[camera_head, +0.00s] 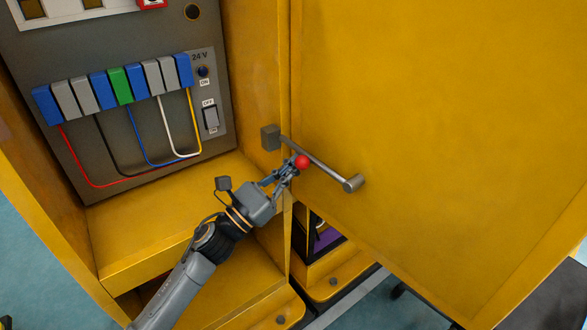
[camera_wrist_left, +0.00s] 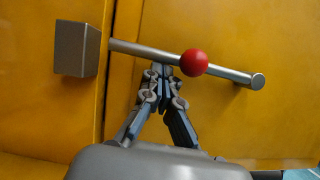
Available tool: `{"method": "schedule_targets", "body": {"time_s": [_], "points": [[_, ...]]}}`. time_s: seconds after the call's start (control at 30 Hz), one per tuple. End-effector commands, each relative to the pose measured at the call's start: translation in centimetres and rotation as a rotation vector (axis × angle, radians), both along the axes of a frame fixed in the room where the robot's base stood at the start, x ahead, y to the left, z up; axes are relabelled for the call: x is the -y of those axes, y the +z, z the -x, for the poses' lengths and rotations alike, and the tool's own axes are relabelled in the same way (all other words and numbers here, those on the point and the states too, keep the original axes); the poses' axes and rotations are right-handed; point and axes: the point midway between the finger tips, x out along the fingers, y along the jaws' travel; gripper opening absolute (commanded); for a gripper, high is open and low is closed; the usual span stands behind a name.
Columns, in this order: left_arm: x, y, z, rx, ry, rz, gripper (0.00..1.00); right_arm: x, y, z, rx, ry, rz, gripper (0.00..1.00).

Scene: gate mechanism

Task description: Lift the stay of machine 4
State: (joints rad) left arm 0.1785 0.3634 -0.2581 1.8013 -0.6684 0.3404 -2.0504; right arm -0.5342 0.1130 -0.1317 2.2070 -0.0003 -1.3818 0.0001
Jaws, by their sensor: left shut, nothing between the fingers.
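The stay (camera_head: 325,168) is a grey metal rod with a red ball (camera_head: 302,161) on it. It runs from a grey block (camera_head: 270,137) on the cabinet frame to a round peg (camera_head: 354,183) on the yellow door (camera_head: 440,90). My left gripper (camera_head: 289,170) is shut and empty, its fingertips close to the rod beside the red ball. In the left wrist view the fingertips (camera_wrist_left: 162,72) are just below the rod (camera_wrist_left: 140,49), left of the ball (camera_wrist_left: 194,62). I cannot tell whether they touch the rod. My right gripper is not in view.
The open cabinet (camera_head: 165,205) holds a dark panel (camera_head: 130,125) with coloured terminal blocks, wires and a 24 V switch (camera_head: 210,117). My left arm passes in front of its lower ledge. The door fills the right side. Floor (camera_head: 385,305) shows below the door.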

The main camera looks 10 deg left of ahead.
Motion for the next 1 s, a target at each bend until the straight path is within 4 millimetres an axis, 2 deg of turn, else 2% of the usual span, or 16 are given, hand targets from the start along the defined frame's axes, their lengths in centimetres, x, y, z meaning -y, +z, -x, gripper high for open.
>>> {"method": "schedule_targets", "body": {"time_s": [0.27, 0.6, 1.0], "points": [[-0.2, 2.2, -0.1, 0.095, -0.002, -0.125, 0.00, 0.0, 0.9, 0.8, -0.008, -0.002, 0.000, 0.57], [0.2, 5.5, 0.2, 0.243, -0.001, -0.336, 0.00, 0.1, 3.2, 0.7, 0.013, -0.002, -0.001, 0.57], [0.8, 7.4, 0.6, 0.336, -0.001, -0.469, 0.00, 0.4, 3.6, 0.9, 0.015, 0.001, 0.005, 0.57]]}}
